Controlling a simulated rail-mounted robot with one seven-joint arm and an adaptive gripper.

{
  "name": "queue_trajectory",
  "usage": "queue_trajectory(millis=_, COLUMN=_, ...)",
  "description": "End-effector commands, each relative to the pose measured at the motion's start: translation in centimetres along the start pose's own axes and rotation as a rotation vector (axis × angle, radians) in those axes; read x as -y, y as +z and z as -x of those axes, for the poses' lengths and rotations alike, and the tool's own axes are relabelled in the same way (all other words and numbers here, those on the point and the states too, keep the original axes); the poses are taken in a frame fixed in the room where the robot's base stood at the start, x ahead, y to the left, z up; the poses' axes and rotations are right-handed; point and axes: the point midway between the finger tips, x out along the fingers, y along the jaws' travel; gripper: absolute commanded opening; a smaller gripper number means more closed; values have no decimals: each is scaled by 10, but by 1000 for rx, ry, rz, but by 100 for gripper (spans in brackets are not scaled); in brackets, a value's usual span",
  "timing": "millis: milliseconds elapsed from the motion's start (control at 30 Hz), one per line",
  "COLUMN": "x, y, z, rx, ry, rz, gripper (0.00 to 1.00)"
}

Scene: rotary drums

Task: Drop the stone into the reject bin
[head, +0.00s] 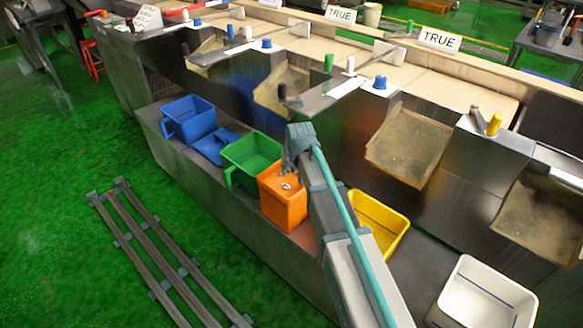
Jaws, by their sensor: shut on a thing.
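No bin carries a readable reject label, so I cannot tell by marking which is the reject bin.
Left of the orange bin stand a green bin (250,158) and a blue bin (188,118) on the metal ledge. A yellow bin (378,222) and a white bin (482,295) stand to the right. Metal chutes (408,146) hang above. Floor rails (150,255) lie at left.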

Motion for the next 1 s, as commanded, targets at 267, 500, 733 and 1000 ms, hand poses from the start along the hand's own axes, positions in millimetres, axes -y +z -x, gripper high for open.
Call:
queue_trajectory(millis=267, x=0, y=12, z=-30, rx=0, ry=0, rz=0, gripper=0)
queue_trajectory(millis=500, x=0, y=15, z=-35, rx=0, ry=0, rz=0, gripper=0)
queue_trajectory(millis=733, x=0, y=15, z=-35, rx=0, ry=0, rz=0, gripper=37)
queue_trajectory(millis=1000, x=0, y=15, z=-35, rx=0, ry=0, rz=0, gripper=58)
